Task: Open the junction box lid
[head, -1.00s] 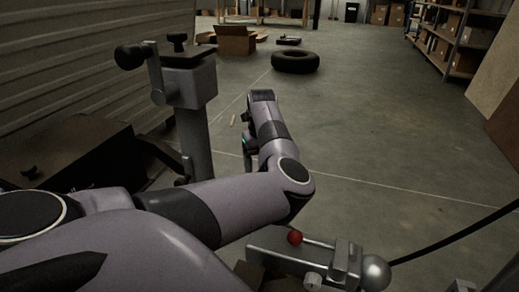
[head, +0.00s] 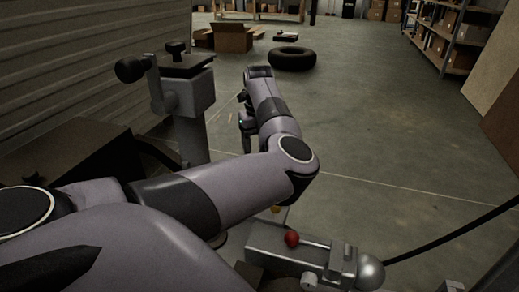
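A dark box (head: 78,160) with a sloping top and a small black knob (head: 33,178) stands at the left in the head view, beside the ribbed wall. It may be the junction box, but I cannot tell for sure. Its top looks closed, and my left arm hides its lower front. My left gripper (head: 244,124) hangs below my wrist near the middle of the view, to the right of the box and apart from it. It is small, dark and seen from behind, so its fingers do not show clearly. My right gripper is out of view.
A grey jack post (head: 188,100) with a black-handled crank stands between the box and my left wrist. A metal hitch coupler (head: 300,252) with a red knob lies at the bottom. A tire (head: 291,58) and cardboard box (head: 232,37) lie farther back on open floor.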

